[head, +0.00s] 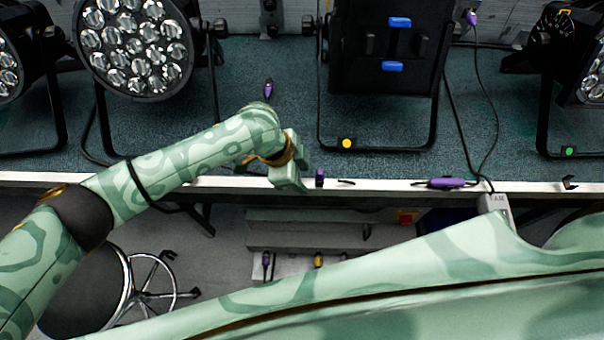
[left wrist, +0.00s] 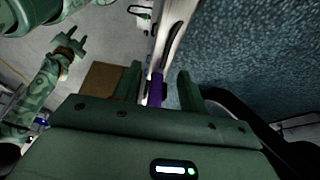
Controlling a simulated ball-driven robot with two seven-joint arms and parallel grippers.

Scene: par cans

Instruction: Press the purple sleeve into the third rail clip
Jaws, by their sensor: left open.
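A short purple sleeve (head: 320,177) stands at the white rail (head: 230,182) along the table's front edge. My left gripper (head: 298,174) is open just left of it. In the left wrist view, a purple sleeve (left wrist: 157,88) shows between the two spread fingers of my left gripper (left wrist: 160,88); I cannot tell whether they touch it. A longer purple sleeve (head: 445,182) lies along the rail further right, with a black cable by it. A dark clip (head: 570,183) shows at the rail's right. My right gripper (left wrist: 70,42) appears small in the left wrist view; its opening is unclear.
Par cans stand on the blue-green tabletop (head: 270,130), including a multi-lens one (head: 137,45) and a black one (head: 385,60) with blue latches. A purple-ended connector (head: 268,88) lies behind my left arm. A wheeled stool (head: 100,290) and a grey shelf (head: 330,235) are below.

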